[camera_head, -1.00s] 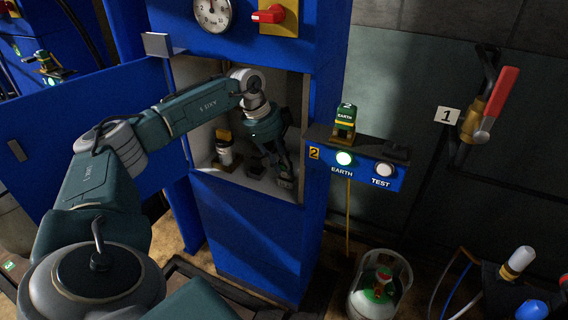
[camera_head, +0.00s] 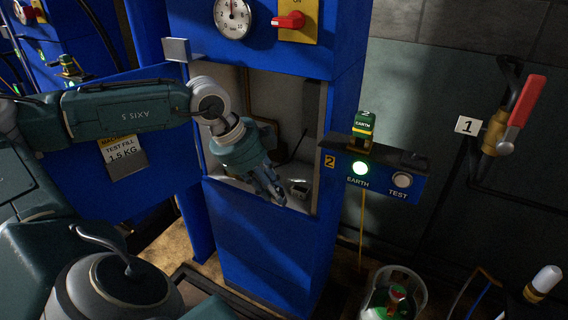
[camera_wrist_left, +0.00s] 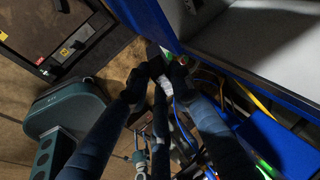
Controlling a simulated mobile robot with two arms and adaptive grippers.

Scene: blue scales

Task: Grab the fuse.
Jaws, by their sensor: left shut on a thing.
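My left gripper (camera_head: 272,188) reaches into the mouth of the blue cabinet's open compartment, its fingers pointing down and right at the front lip. The fuse does not show clearly in the head view. A small grey block (camera_head: 299,188) sits on the compartment floor just right of the fingertips. My right gripper is not in view.
A blue door (camera_head: 150,150) stands open at the left. A shelf with a green EARTH block (camera_head: 364,126) and lit button (camera_head: 360,168) juts out at the right. A red-handled valve (camera_head: 525,100) is on the wall.

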